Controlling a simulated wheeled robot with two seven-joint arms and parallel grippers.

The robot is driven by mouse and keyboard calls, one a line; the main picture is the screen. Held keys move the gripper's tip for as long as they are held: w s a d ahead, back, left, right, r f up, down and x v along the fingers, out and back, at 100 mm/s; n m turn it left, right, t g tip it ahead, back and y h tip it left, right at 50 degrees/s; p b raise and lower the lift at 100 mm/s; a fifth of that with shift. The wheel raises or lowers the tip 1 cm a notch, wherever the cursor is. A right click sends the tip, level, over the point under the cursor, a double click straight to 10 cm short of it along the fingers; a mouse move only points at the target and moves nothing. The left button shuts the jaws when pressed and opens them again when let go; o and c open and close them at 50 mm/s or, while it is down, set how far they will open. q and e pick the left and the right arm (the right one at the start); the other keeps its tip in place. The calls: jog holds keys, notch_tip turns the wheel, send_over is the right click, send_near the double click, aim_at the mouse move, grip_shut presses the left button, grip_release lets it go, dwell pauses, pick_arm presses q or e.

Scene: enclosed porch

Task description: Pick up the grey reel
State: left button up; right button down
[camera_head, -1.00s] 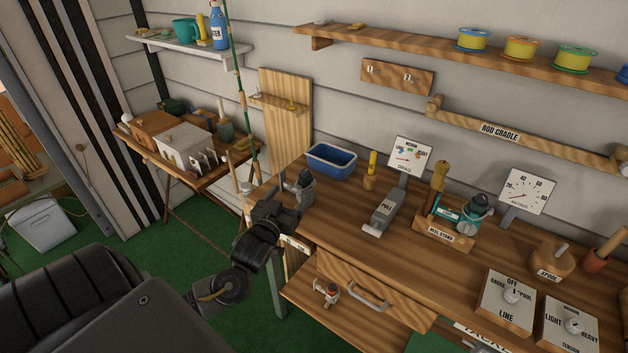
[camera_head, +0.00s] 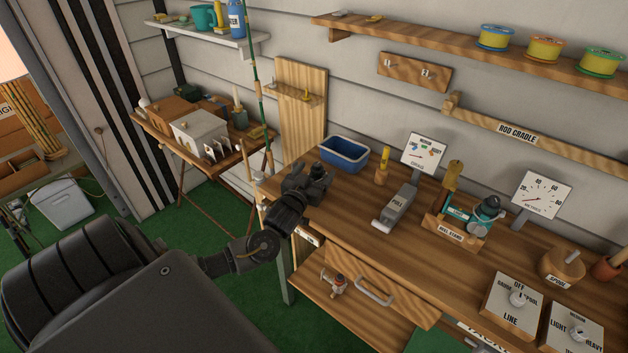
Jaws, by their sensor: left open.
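The grey reel (camera_head: 319,170) sits at the left end of the wooden workbench (camera_head: 350,240), in front of the blue bin. My left gripper (camera_head: 303,184) is right at the reel and covers most of it. The gripper is open, with its dark fingers over or around the reel. I cannot tell whether they touch it. My right gripper is out of view.
A blue bin (camera_head: 345,153) stands just behind the reel. A grey PULL scale (camera_head: 395,207) and a reel stand (camera_head: 452,232) holding a teal-and-grey reel stand to the right. Another reel (camera_head: 333,283) lies on the lower shelf. Bare benchtop lies between.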

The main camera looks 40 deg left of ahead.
aim_at(322, 166)
pick_arm(q)
jog(key=x, duration=0.3)
jog(key=p+x, duration=0.1)
jog(key=shift+w+d+f, duration=0.1)
jog(key=shift+w+d, duration=0.15)
jog(key=shift+s, duration=0.1)
jog(key=shift+c, duration=0.5)
jog(key=c, duration=1.5)
jog(key=shift+r, duration=0.4)
notch_tip(322, 166, up, 2)
jog(key=shift+r+b, duration=0.2)
jog(key=shift+b, duration=0.75)
jog(key=s+r+b, duration=0.1)
jog(key=s+r, duration=0.2)
jog(key=s, duration=0.1)
jog(key=s+r+b, duration=0.1)
jog(key=s+r, duration=0.2)
jog(key=s, duration=0.2)
jog(key=s+r+b, duration=0.1)
jog(key=s+r, duration=0.3)
jog(key=s, duration=0.1)
